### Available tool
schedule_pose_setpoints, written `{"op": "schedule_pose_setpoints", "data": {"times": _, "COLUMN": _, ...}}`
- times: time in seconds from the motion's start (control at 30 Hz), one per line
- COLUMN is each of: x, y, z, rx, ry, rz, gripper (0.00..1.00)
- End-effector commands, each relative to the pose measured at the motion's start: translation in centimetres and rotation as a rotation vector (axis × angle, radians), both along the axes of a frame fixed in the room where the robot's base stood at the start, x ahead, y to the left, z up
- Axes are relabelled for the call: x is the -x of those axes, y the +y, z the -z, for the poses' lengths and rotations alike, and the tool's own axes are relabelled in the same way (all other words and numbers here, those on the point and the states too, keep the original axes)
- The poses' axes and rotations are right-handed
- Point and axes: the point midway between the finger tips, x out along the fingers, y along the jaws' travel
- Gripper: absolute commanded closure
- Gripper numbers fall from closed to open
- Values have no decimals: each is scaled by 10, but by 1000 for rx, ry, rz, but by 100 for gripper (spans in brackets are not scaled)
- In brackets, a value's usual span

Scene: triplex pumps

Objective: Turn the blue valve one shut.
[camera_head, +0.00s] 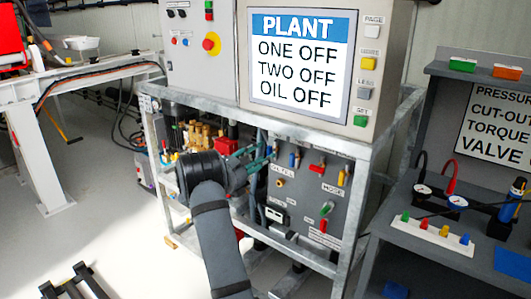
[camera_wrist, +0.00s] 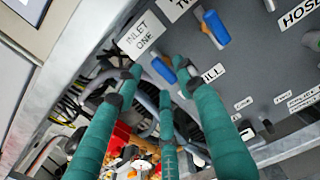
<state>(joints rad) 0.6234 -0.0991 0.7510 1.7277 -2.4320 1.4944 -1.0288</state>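The blue valve one (camera_wrist: 162,70) is a short blue handle beside the "INLET ONE" label, on the grey panel in the wrist view. My gripper (camera_wrist: 155,74) has teal fingers reaching to the panel, with tips on either side of this handle and a gap between them. I cannot tell whether any finger touches it. In the head view my gripper (camera_head: 266,152) is at the panel's upper left, and its fingers largely hide valve one. A second blue handle (camera_wrist: 215,27), by the partly cut-off "TWO" label, is up and to the right, clear of the fingers.
The grey panel (camera_head: 309,210) also carries red, yellow and green handles. A galvanised frame (camera_head: 325,140) surrounds it. The screen (camera_head: 301,65) above reads ONE OFF, TWO OFF, OIL OFF. A grey bench (camera_head: 440,240) with gauges stands at right. Pump parts and hoses (camera_wrist: 120,140) lie left of the panel.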

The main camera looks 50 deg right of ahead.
Motion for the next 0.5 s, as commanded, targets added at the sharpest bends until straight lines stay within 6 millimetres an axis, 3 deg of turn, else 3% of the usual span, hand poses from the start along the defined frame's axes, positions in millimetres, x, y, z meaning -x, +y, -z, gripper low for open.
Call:
{"op": "schedule_pose_setpoints", "data": {"times": 0.2, "x": 0, "y": -23, "z": 0, "rx": 0, "ry": 0, "rz": 0, "gripper": 61}}
{"op": "schedule_pose_setpoints", "data": {"times": 0.5, "x": 0, "y": -27, "z": 0, "rx": 0, "ry": 0, "rz": 0, "gripper": 61}}
